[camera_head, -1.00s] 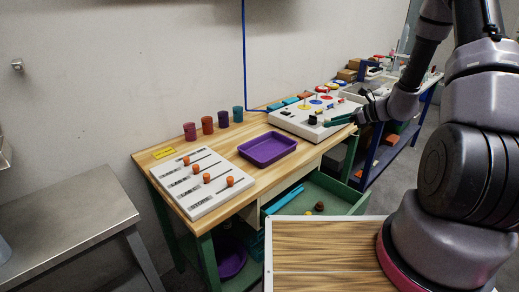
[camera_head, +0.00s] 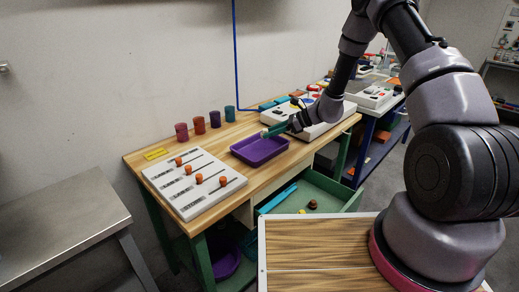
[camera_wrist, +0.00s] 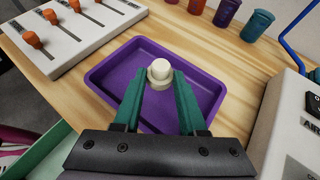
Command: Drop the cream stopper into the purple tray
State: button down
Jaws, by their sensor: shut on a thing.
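The purple tray (camera_head: 259,150) lies on the wooden workbench, and it fills the middle of the wrist view (camera_wrist: 113,80). The cream stopper (camera_wrist: 160,70) is held between the green fingertips of my gripper (camera_wrist: 159,82). In the wrist view the stopper appears over the tray's interior; its height above the tray floor is hard to tell. In the head view my gripper (camera_head: 267,132) is at the tray's far right rim, with the stopper a small pale spot at the tips.
A white slider board (camera_head: 194,182) with orange knobs lies left of the tray. Several coloured cups (camera_head: 199,125) stand behind it. A white panel box (camera_head: 318,125) is to the right. A green drawer (camera_head: 325,192) is open below the bench front.

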jog(key=shift+f, duration=1.9)
jog(key=shift+c, duration=1.9)
grip_release()
jog(key=v, duration=1.1)
